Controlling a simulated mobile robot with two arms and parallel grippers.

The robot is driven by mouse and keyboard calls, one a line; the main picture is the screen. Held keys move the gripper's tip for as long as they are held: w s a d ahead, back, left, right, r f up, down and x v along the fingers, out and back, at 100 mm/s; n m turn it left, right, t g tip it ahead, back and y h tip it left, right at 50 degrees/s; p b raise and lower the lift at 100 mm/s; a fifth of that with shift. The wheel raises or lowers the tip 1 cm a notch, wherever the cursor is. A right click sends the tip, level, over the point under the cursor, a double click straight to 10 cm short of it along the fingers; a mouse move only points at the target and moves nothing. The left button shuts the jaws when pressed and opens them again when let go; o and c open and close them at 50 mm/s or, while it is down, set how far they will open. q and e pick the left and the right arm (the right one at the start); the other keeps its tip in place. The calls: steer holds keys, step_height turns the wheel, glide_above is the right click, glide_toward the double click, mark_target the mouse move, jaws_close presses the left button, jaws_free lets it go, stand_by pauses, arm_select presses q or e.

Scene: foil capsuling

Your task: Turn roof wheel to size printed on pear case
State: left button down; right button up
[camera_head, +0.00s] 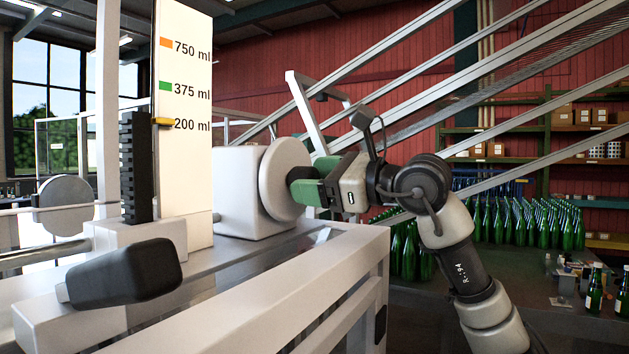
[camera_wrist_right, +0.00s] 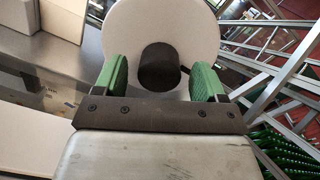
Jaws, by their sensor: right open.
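The roof wheel, a pale round disc (camera_head: 287,178) with a dark knob (camera_head: 299,174), sits on the side of a white housing (camera_head: 238,185). My right gripper (camera_head: 305,183) is at the knob. In the right wrist view its green fingers (camera_wrist_right: 160,82) stand open on either side of the dark knob (camera_wrist_right: 159,66), with gaps to both. A white scale board (camera_head: 184,170) reads 750 ml, 375 ml and 200 ml. A yellow pointer (camera_head: 162,121) is level with the 200 ml line. I see no pear case. My left gripper is not in view.
A dark handle (camera_head: 125,273) juts out at the front left. A white frame rail (camera_head: 300,275) runs below the wheel. Many green bottles (camera_head: 525,222) and shelves with boxes stand behind on the right.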

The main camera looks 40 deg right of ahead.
steer(key=b+v, duration=0.4)
steer(key=v, duration=0.6)
steer(key=shift+s, duration=0.25)
steer(key=shift+d, duration=0.1)
